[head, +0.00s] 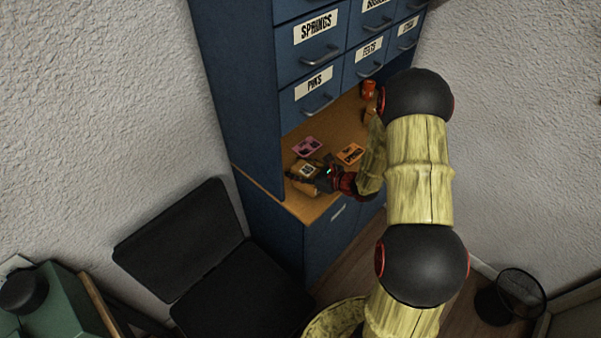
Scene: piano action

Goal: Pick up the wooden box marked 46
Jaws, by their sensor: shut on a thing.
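A small wooden box (307,171) with a pale label on top is at the left front of the wooden shelf in the blue cabinet. The label is too small to read, so I cannot tell its number. My gripper (303,178) reaches in from the right and is shut on this box. The dark gripper body and fingers hide part of the box. I cannot tell whether the box touches the shelf.
A pink card (307,147) and an orange card (350,153) lie on the shelf (335,131) behind. An orange container (369,89) stands farther back. Labelled drawers (316,92) hang above. A black chair (215,265) stands in front at left; a wire bin (512,297) is at right.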

